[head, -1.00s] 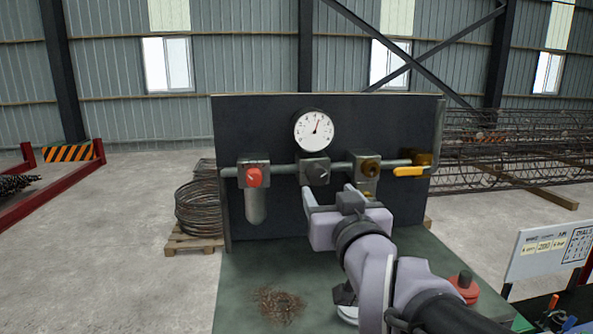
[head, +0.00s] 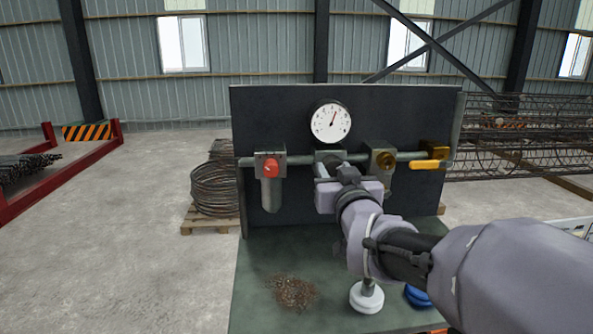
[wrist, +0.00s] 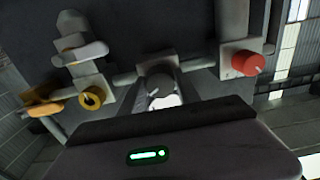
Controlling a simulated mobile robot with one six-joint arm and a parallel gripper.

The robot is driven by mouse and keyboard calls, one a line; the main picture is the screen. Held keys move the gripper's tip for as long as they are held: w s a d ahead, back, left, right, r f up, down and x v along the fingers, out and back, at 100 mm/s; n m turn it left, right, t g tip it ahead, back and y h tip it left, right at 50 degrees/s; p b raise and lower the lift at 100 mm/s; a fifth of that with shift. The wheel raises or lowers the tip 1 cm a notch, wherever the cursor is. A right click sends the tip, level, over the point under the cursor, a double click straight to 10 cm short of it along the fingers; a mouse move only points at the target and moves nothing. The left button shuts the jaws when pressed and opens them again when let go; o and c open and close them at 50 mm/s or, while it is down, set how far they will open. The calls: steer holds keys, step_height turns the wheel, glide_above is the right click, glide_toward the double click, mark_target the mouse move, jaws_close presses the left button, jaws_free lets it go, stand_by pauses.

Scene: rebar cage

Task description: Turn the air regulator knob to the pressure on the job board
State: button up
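The grey regulator knob (wrist: 157,88) is in the middle of the pipe run, below the white dial gauge (head: 331,122). In the head view my gripper (head: 331,168) is right in front of the knob's grey block (head: 328,155) and hides most of the knob. One pale finger shows beside the knob; the other is hard to make out. I cannot tell whether the fingers touch the knob or how far apart they are. The gauge needle points up and slightly right; its numbers are too small to read. The job board (head: 570,226) shows only as a pale edge at the right, unreadable.
A red knob (head: 271,167) sits left of the regulator. A brass fitting (head: 385,160) and a yellow lever (head: 428,165) sit to the right. The dark panel (head: 285,105) stands behind. The green bench top (head: 265,255) holds rusty debris (head: 292,292).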

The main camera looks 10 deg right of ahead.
steer(key=m+b, duration=0.1)
steer(key=b, duration=0.2)
steer(key=shift+f+b, duration=0.4)
jaws_close()
steer(key=shift+m+b, duration=0.3)
steer(key=shift+b, duration=0.5)
steer(key=shift+r+m+b, duration=0.25)
steer(key=shift+m+b, duration=0.15)
steer(key=shift+b, duration=0.2)
steer(key=shift+r, duration=0.15)
steer(key=o, duration=1.3)
jaws_free()
